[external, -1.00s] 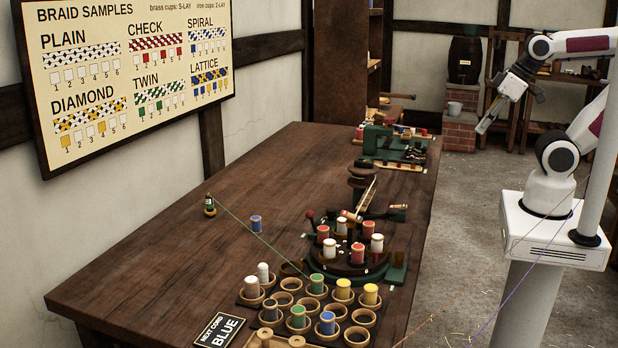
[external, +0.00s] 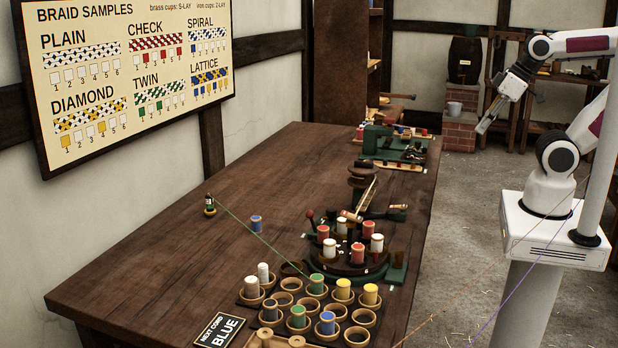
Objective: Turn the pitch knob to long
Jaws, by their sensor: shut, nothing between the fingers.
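The green-based braiding machine (external: 397,272) stands near the right edge of the wooden table, with red and white spools on its round top. A small dark red ball-ended lever (external: 310,214) rises at its left side. I cannot tell which part is the pitch knob or how it is set; it is too small or hidden. My gripper (external: 482,130) is shut and empty. It is raised at the upper right, beyond the table's right edge and well apart from the machine, pointing down and left.
A tray of wooden cups (external: 362,318) with several spools lies in front of the machine. A blue spool (external: 256,223) stands alone on the table. A green cord (external: 262,239) runs from a small weight (external: 210,206) toward the cups. Another green machine (external: 380,141) stands behind. The table's left half is mostly clear.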

